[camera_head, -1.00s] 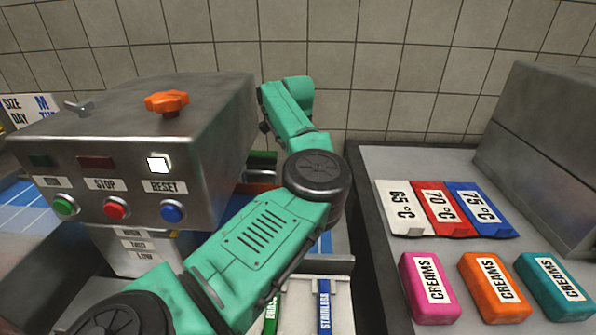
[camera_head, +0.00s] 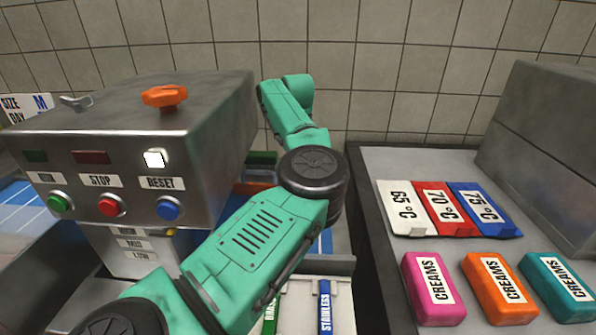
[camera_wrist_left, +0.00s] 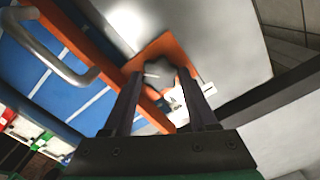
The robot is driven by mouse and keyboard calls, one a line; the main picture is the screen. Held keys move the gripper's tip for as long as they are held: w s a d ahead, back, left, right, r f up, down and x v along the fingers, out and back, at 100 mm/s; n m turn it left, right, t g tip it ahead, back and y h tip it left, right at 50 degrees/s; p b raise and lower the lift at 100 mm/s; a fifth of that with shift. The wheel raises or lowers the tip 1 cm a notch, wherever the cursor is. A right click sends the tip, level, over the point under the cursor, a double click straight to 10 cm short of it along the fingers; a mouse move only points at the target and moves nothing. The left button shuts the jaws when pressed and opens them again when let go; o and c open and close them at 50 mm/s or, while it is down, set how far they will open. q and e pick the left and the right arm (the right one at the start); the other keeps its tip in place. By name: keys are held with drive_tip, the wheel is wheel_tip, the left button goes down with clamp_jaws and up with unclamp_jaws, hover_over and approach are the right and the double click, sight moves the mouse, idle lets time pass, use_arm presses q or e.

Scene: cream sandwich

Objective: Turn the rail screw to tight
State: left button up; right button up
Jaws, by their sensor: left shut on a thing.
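In the left wrist view, a dark grey lobed knob, seemingly the rail screw (camera_wrist_left: 160,74), sits in front of an orange plate (camera_wrist_left: 151,48). My left gripper (camera_wrist_left: 163,82) has one finger on each side of the knob and is shut on it. A small white pointer mark shows on the knob. A white label (camera_wrist_left: 197,98) beside it is partly hidden by the right finger. In the head view my left arm reaches behind the steel machine (camera_head: 130,125), which hides its gripper. My right gripper is not in view.
The machine carries an orange knob (camera_head: 164,96), a wing nut (camera_head: 76,102) and green, red and blue buttons. Right of my arm is a counter (camera_head: 376,165) with temperature cards and several CREAMS blocks (camera_head: 434,288). A metal handle (camera_wrist_left: 62,62) shows in the wrist view.

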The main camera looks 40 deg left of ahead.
use_arm(q)
drive_tip(key=m, duration=0.4)
drive_tip(key=shift+m+b, duration=0.3)
drive_tip(key=shift+b, duration=0.05)
drive_tip(key=shift+m+b, duration=0.35)
drive_tip(key=shift+m, duration=1.55)
drive_tip(key=o, duration=1.4)
drive_tip(key=shift+s+r, duration=0.1)
drive_tip(key=shift+c, duration=0.2)
wheel_tip(320, 180, up, 14)
drive_tip(key=p, duration=0.4)
drive_tip(key=shift+r+p, duration=0.25)
drive_tip(key=shift+p, duration=0.15)
